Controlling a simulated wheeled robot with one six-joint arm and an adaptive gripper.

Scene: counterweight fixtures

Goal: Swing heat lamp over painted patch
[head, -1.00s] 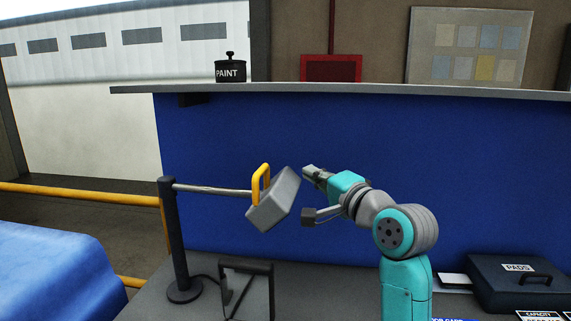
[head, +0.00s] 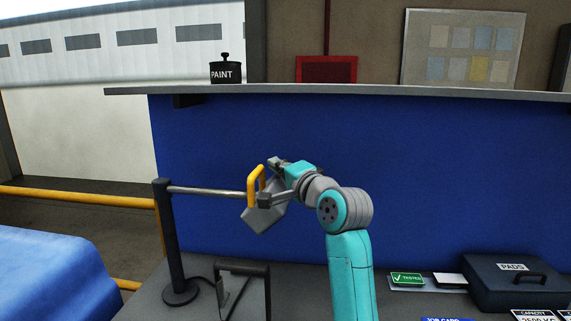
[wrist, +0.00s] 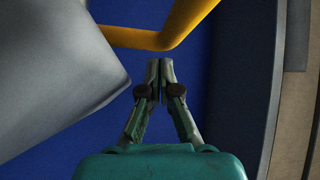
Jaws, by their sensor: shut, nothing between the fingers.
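The heat lamp has a grey box-shaped head (head: 262,219) with a yellow handle (head: 251,186), on a metal bar (head: 212,191) from a dark upright post (head: 172,240). My gripper (head: 273,161) is shut and empty, just right of and slightly above the handle's top; my arm's parts hide some of the lamp head. In the wrist view the closed fingertips (wrist: 153,65) point at the yellow handle (wrist: 155,39), with a small gap in the picture. The grey lamp head (wrist: 55,75) fills the left side. I cannot make out a painted patch.
A blue rounded body (head: 45,270) stands at lower left, near a yellow rail (head: 80,195). A PADS case (head: 512,288) lies at lower right. A shelf (head: 350,92) with a paint can (head: 226,72) runs above the blue panel.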

